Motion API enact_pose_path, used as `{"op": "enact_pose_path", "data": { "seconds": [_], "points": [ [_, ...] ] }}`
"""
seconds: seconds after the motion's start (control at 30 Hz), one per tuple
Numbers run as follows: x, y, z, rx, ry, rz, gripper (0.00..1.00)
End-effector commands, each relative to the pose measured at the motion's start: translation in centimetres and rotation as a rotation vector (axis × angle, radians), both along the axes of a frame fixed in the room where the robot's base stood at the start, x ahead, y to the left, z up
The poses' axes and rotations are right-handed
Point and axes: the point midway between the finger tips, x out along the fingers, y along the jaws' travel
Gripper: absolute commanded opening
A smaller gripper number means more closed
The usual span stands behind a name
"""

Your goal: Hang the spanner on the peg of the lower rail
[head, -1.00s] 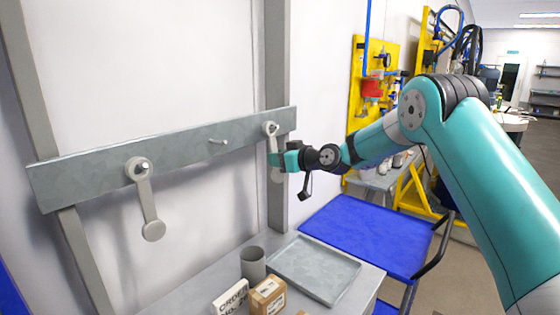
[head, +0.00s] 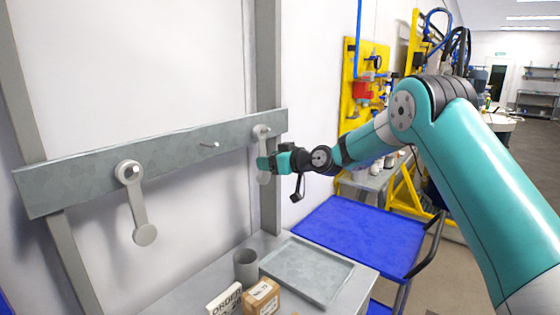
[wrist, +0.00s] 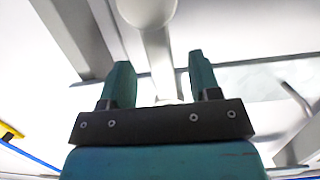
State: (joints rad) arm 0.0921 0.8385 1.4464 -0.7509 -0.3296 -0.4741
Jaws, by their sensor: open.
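A grey rail (head: 180,155) runs along the wall frame with three pegs. A grey spanner (head: 261,132) with rounded ends hangs on its right peg; its shaft also shows in the wrist view (wrist: 159,58). My gripper (head: 264,163) is at that shaft, below the peg, partly covering it. In the wrist view my gripper (wrist: 160,80) is open, with one finger on each side of the shaft and visible gaps. A second grey spanner (head: 139,205) hangs on the left peg. The middle peg (head: 210,145) is bare. No second rail is clearly visible.
Below the rail is a grey bench holding a grey cup (head: 246,266), a shallow grey tray (head: 310,297), a cardboard box (head: 262,298) and a white order card (head: 225,301). A blue-topped cart (head: 360,236) stands right of the bench.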

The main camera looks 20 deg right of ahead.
Motion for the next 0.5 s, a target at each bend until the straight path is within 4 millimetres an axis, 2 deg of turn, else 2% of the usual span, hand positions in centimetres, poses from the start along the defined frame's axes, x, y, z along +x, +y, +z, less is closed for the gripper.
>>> {"op": "enact_pose_path", "data": {
  "seconds": [0.17, 0.5],
  "points": [
    [-1.6, -1.4, 0.1, 0.0, -0.001, -0.004, 0.57],
    [-8.4, -6.4, 1.7, 0.0, -0.004, -0.006, 0.57]
  ]
}}
